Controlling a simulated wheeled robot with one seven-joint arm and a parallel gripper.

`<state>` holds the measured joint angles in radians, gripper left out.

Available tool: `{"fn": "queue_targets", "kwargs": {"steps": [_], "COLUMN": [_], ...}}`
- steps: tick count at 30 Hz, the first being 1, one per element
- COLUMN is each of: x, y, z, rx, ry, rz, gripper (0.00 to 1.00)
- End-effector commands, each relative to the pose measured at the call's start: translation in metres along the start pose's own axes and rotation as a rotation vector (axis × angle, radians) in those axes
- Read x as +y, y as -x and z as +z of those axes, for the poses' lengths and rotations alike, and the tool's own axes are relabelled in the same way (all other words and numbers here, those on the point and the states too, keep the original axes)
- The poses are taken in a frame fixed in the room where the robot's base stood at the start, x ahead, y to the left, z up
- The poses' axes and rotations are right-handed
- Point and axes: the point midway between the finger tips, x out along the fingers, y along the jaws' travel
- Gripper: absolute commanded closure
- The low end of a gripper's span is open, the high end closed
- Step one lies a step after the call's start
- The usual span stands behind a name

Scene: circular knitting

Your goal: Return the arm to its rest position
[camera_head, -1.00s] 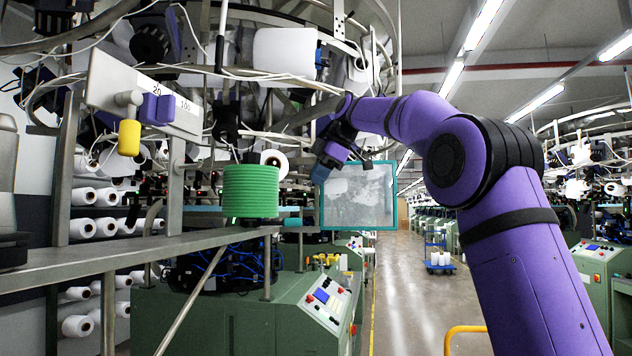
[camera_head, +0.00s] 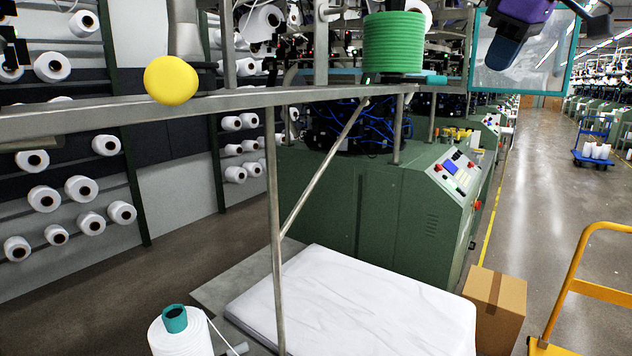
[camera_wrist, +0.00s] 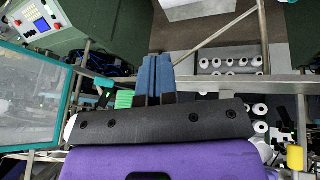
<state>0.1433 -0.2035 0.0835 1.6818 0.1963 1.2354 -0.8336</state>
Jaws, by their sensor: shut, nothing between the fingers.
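My gripper (camera_head: 503,50) shows at the top right of the head view, with part of my purple wrist above it.
A metal rail (camera_head: 240,100) crosses the head view, with a yellow rounded object (camera_head: 171,80) at it. A green machine cabinet (camera_head: 380,205), a white-covered slab (camera_head: 350,305), a cardboard box (camera_head: 495,302) and a yellow cart (camera_head: 570,270) stand below.

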Motion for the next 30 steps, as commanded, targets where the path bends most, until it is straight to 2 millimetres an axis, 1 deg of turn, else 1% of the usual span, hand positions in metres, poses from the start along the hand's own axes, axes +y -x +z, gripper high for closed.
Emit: {"fn": "queue_targets", "kwargs": {"steps": [1,5,6,8,12,15,18,21,24,30], "x": [-0.017,-0.054,-0.065,-0.082,-0.120,-0.143,-0.161,-0.173,-0.178,-0.180], "y": [-0.002,-0.014,-0.019,-0.026,-0.048,-0.066,-0.081,-0.091,-0.097,-0.098], "z": [0.018,0.062,0.077,0.099,0.152,0.188,0.215,0.234,0.242,0.244], "rx": [-0.009,-0.027,-0.032,-0.036,-0.039,-0.038,-0.036,-0.032,-0.031,-0.030], "ry": [-0.052,-0.202,-0.247,-0.314,-0.466,-0.562,-0.637,-0.687,-0.712,-0.720], "rz": [0.013,0.045,0.054,0.069,0.101,0.119,0.131,0.139,0.143,0.144], "gripper": [1.00,1.00,1.00,1.00,1.00,1.00,1.00,1.00,1.00,1.00]}}
